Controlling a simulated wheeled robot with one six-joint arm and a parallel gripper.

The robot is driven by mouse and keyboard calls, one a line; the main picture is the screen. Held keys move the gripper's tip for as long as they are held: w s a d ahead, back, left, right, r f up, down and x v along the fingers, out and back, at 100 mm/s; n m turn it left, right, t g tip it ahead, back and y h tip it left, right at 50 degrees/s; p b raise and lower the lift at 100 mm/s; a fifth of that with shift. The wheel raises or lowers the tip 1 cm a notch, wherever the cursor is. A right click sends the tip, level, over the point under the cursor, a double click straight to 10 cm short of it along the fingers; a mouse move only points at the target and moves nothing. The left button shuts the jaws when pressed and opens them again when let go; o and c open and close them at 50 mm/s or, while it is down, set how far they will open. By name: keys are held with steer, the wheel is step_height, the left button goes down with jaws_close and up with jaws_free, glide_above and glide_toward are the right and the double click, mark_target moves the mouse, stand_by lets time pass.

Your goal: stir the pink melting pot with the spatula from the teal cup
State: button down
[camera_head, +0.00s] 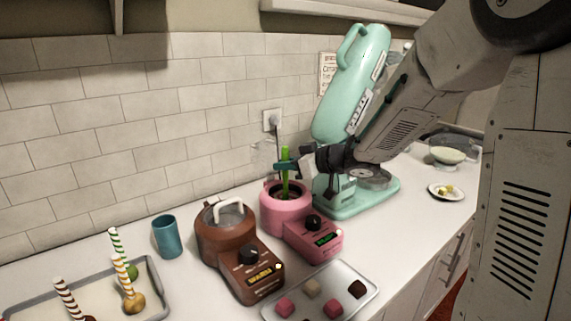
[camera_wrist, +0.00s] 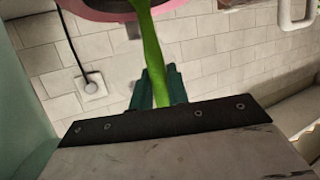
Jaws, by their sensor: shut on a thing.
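The pink melting pot (camera_head: 286,220) stands on the counter in the middle of the head view, with dark contents in its open bowl. Its pink rim (camera_wrist: 100,12) shows at the top of the wrist view. My gripper (camera_head: 286,166) is shut on the green spatula (camera_head: 285,181), just above the pot. The spatula (camera_wrist: 149,45) runs from between my fingers toward the pot; its lower end is inside the bowl and hidden. The teal cup (camera_head: 167,238) stands upright on the counter at the left, with nothing seen sticking out of it.
A brown melting pot (camera_head: 222,240) with a lid stands between cup and pink pot. A mint stand mixer (camera_head: 352,90) is close behind my gripper. A tray (camera_head: 354,275) of small cakes lies in front. Another tray (camera_head: 152,284) with striped sticks is at the left.

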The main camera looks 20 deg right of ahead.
steer(key=shift+f, duration=0.15)
stand_by(0.3)
steer(key=shift+f, duration=0.45)
steer(key=shift+a, duration=0.1)
